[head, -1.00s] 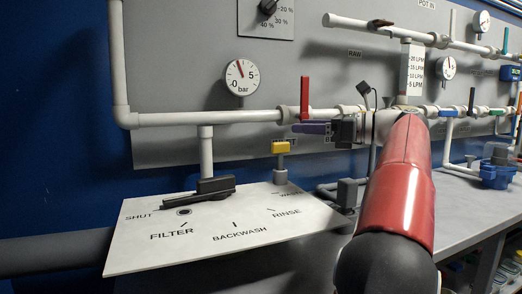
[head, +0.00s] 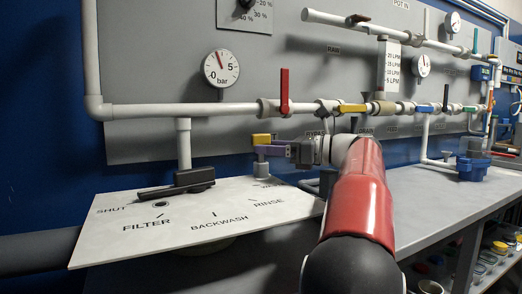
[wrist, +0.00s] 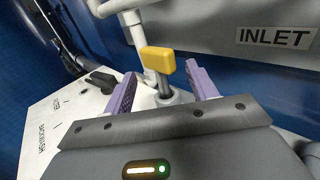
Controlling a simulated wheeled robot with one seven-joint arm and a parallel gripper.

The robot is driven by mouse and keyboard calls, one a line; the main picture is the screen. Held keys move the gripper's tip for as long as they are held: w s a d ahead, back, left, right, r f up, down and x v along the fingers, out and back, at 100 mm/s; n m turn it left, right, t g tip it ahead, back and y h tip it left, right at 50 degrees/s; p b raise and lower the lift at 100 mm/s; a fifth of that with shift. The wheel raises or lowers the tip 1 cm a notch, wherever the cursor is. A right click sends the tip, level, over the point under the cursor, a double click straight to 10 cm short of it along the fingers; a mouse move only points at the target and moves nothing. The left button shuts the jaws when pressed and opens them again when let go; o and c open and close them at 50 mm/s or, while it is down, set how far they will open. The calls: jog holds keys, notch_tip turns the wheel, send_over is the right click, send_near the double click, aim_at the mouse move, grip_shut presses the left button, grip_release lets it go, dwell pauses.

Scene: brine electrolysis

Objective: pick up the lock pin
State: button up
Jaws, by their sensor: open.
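The lock pin shows as a yellow block-shaped head (head: 262,139) on a grey post at the back edge of the white valve plate. In the wrist view its yellow head (wrist: 158,60) and a short grey shaft stand above a pale round socket. My gripper (head: 272,149) is at the pin, its purple fingers overlapping the post just below the head in the head view. In the wrist view my gripper (wrist: 160,90) is open, one purple finger on each side of the pin. Whether either finger touches the pin cannot be told.
The white plate (head: 110,240) carries a black valve handle (head: 178,186) to the left. A white pipe (head: 230,108) with a red lever (head: 285,92) runs along the grey panel behind. A grey bench (head: 410,200) extends to the right. An INLET label (wrist: 275,37) is on the panel.

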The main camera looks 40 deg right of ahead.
jog(key=shift+x, duration=1.4)
grip_shut()
